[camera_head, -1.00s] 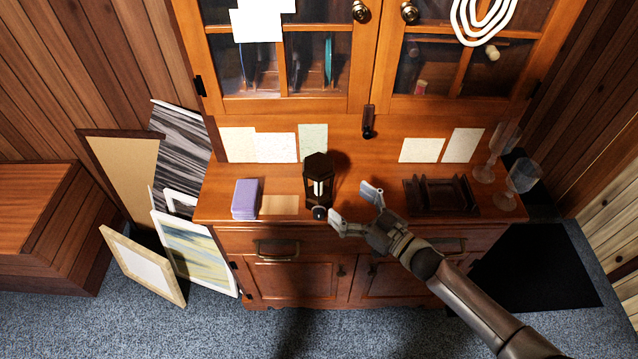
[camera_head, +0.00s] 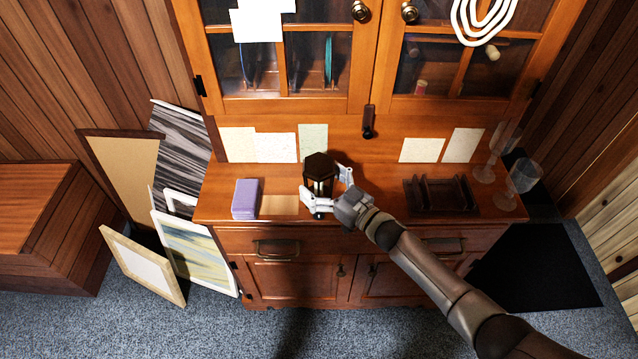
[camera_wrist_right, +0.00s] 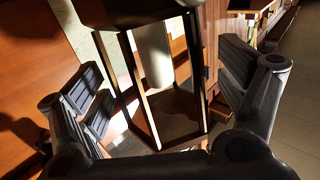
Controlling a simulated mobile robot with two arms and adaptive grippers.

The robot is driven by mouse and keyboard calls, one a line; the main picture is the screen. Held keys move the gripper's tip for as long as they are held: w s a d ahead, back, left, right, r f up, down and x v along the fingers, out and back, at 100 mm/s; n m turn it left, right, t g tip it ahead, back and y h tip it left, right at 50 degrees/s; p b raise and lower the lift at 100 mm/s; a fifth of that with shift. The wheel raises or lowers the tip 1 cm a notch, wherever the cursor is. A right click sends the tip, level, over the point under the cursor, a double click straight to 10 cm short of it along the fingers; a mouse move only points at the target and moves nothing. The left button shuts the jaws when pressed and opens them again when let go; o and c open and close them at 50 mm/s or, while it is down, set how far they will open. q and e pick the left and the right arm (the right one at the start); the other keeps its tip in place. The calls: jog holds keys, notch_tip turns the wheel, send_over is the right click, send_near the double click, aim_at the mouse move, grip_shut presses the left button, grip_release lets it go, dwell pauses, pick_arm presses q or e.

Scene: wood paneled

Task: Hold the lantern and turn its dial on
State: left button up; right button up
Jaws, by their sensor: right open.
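The lantern (camera_head: 319,170) is dark and six-sided and stands upright on the wooden counter. It also shows in the right wrist view (camera_wrist_right: 190,115), with a pale candle-like cylinder (camera_wrist_right: 154,58) inside. A small dark round knob (camera_head: 319,214), probably the dial, shows low at its front, partly hidden by a finger. My right gripper (camera_head: 325,186) is open, with one finger on each side of the lantern. In the right wrist view the finger pads stand apart with the lantern between them; gaps appear on both sides. My left gripper is not in view.
A purple stack (camera_head: 245,199) lies left of the lantern. A dark wooden rack (camera_head: 440,207) stands to the right, with clear glasses (camera_head: 522,176) beyond it. Cabinet doors (camera_head: 290,60) rise behind. Framed pictures (camera_head: 195,250) lean at the left.

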jog(key=c, duration=1.1)
jog(key=shift+f, duration=0.15)
dwell(0.5)
